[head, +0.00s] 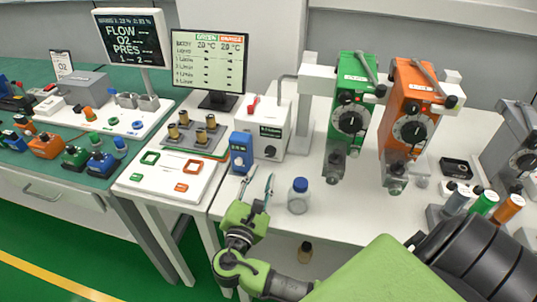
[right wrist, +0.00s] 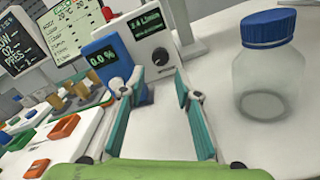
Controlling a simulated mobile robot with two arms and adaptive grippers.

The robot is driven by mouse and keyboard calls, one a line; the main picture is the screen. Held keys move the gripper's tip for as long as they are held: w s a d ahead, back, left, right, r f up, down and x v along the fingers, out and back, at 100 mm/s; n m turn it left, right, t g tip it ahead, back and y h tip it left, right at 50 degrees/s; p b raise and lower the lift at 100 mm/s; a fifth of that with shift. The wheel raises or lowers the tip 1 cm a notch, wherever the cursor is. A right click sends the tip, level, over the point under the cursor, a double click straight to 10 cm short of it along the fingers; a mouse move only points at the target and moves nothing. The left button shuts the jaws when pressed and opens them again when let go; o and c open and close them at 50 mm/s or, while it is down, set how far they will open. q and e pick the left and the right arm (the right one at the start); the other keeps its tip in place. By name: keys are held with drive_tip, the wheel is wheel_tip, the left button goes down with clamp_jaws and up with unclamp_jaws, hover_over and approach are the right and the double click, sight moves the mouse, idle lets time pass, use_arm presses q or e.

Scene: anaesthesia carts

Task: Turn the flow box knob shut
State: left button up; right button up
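The flow box (head: 267,117) is a white box with a small dark display, at the back of the white table. It also shows in the right wrist view (right wrist: 151,31). Its round black knob (head: 270,151) is low on the front face; in the right wrist view the knob (right wrist: 160,57) lies just beyond the fingertips, between them in the picture. My right gripper (head: 259,187) is open and empty, in front of the box, its fingers (right wrist: 157,85) apart and pointing at it. No contact with the knob shows. My left gripper is not in view.
A blue meter (head: 241,152) reading 0.0 % stands close left of the box. A blue-capped clear bottle (head: 299,197) stands right of my right gripper. Green (head: 350,115) and orange (head: 413,115) vaporizers are farther right. A tray with coloured frames (head: 167,175) is at left.

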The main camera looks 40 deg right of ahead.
sight(270, 154)
drive_tip(key=p+x, duration=0.1)
drive_tip(key=x, duration=0.6)
drive_tip(key=shift+w+d+f, duration=0.1)
drive_tip(key=shift+w+d, duration=0.35)
drive_tip(key=shift+d, duration=0.1)
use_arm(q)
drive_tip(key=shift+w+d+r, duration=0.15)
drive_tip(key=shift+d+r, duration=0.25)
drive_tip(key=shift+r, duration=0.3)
use_arm(e)
drive_tip(key=shift+w+d, duration=0.15)
drive_tip(key=c, duration=0.8)
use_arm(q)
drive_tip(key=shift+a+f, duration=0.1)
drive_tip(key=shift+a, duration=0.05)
use_arm(e)
drive_tip(key=shift+f, duration=0.1)
